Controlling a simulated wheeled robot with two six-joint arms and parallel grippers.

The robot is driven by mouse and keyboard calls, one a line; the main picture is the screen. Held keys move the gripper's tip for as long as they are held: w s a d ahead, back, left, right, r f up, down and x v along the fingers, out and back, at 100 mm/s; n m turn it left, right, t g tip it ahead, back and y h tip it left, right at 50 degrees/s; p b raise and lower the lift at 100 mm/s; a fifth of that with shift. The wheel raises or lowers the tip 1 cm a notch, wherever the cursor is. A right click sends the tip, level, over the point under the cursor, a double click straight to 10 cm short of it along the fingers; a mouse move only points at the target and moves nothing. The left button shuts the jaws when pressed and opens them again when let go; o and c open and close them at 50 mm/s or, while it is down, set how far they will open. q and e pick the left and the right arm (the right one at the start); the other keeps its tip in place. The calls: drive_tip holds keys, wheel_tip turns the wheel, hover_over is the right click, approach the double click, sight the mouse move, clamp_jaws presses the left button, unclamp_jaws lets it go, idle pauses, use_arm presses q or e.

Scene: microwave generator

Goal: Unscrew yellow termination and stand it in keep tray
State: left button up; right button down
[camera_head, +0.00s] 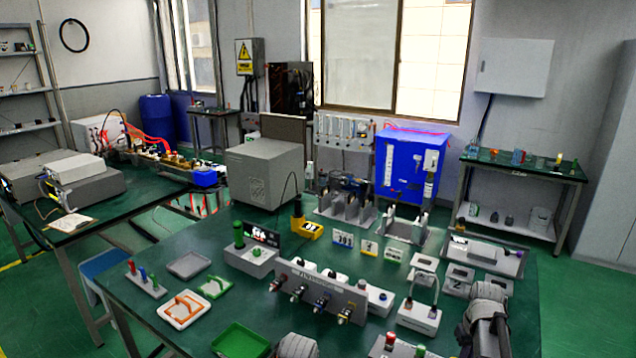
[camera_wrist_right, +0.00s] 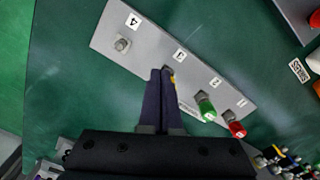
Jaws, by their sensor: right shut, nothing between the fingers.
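In the right wrist view a grey strip (camera_wrist_right: 148,50) has numbered ports 1 to 4. A small patch of yellow (camera_wrist_right: 173,80), perhaps the yellow termination, shows at port 3, mostly hidden by my right gripper (camera_wrist_right: 165,72). That gripper is shut and empty, its tips over port 3. A green termination (camera_wrist_right: 206,110) is on port 2 and a red one (camera_wrist_right: 236,129) on port 1. Port 4 (camera_wrist_right: 122,44) is a bare connector. In the head view my right gripper (camera_head: 484,340) is at the lower right. My left gripper is out of view. Which tray is the keep tray, I cannot tell.
A panel with several connectors (camera_head: 320,292) stands mid-bench. Open green surface lies left of the strip in the right wrist view.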

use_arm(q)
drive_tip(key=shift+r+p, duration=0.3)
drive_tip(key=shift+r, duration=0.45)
use_arm(e)
drive_tip(key=shift+r, duration=0.75)
drive_tip(key=f+b, duration=0.2)
drive_tip(key=a+f+b, duration=0.1)
drive_tip(key=f+b, duration=0.1)
drive_tip(key=a+f+b, duration=0.1)
drive_tip(key=f+b, duration=0.1)
drive_tip(key=shift+w+a+f, duration=0.1)
drive_tip(key=shift+a, duration=0.1)
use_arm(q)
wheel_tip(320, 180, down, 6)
use_arm(e)
drive_tip(key=shift+w+d, duration=0.15)
drive_tip(key=shift+w, duration=0.15)
